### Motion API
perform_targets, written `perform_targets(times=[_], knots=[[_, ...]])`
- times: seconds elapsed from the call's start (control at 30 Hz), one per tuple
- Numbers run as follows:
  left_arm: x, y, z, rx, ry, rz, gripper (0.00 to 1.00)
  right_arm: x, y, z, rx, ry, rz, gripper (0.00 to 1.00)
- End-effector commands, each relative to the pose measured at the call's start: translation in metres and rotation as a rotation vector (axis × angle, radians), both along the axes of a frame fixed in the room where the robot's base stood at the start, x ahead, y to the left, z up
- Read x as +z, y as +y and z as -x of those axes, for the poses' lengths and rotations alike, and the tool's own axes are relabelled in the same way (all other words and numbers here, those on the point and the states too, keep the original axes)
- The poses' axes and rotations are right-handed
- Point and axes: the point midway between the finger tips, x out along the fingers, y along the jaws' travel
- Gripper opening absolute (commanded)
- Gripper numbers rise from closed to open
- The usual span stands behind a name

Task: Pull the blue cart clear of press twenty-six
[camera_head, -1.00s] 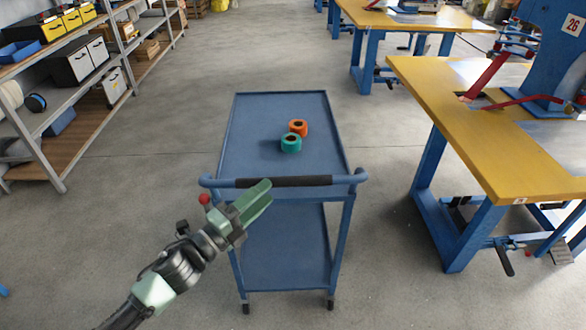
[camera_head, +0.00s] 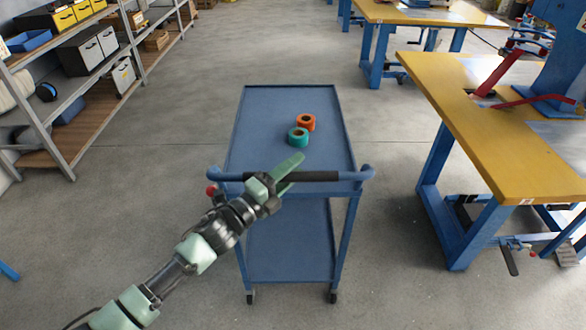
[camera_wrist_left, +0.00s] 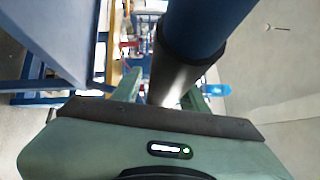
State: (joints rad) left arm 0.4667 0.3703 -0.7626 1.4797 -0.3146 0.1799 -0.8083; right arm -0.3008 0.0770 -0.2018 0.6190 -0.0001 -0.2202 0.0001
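The blue cart (camera_head: 258,120) stands on the floor in the middle of the head view, with its handle (camera_head: 318,176) towards me. The handle has a black grip in the middle. Press twenty-six (camera_head: 565,45) is the blue machine on the yellow-topped table at right; its number plate is out of view now. My left gripper (camera_head: 284,171) is at the handle's left half. In the left wrist view the handle (camera_wrist_left: 178,75) passes between the open fingers, with a gap beside the left finger; contact is unclear. My right gripper is not in view.
An orange roll (camera_head: 306,122) and a green roll (camera_head: 298,137) lie on the cart's top shelf. The yellow table (camera_head: 480,130) stands right of the cart with bare floor between. Shelving (camera_head: 75,100) lines the left side. The floor (camera_head: 180,130) left of the cart is clear.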

Motion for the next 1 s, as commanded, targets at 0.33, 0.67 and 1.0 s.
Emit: perform_targets(times=[0.33,0.67,1.0], knots=[[-0.0004,0.0005,0.0001,0.0,0.001,-0.001,0.0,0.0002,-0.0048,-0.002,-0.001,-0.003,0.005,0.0],[-0.0008,0.0007,0.0003,0.001,0.001,0.0,0.0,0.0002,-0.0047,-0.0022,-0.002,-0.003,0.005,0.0],[-0.0013,0.0008,0.0003,0.001,0.001,-0.001,0.0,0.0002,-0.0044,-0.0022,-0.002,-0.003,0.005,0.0]])
